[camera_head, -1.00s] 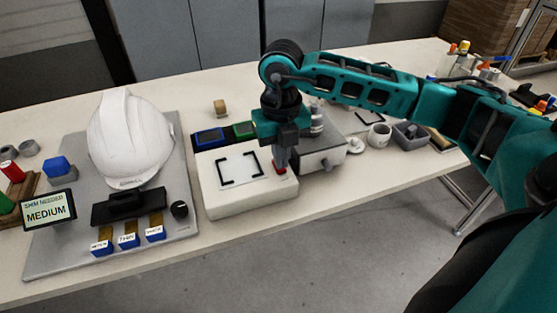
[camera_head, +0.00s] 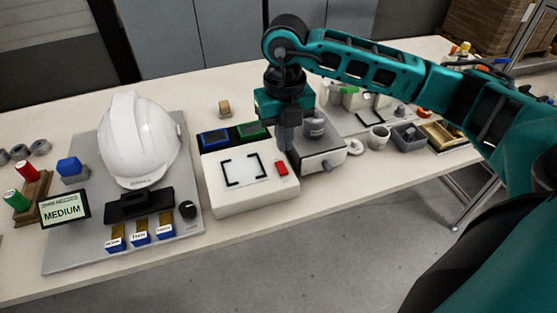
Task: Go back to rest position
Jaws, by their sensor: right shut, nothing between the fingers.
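My right gripper (camera_head: 288,142) points down, shut and empty, at the back right edge of the white box (camera_head: 254,203). A red button (camera_head: 282,169) on that box is just in front of the fingers and apart from them in the picture. My right arm (camera_head: 370,66) reaches in from the right. My left gripper is not in view. A white helmet shell (camera_head: 138,140) sits on a grey board (camera_head: 75,245) at the left.
A sign reading MEDIUM (camera_head: 64,210) stands by the helmet. A grey metal box (camera_head: 322,153) is right beside my gripper. A mug (camera_head: 378,137) and a grey bin (camera_head: 408,137) stand further right. The table's front strip (camera_head: 350,182) is clear there.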

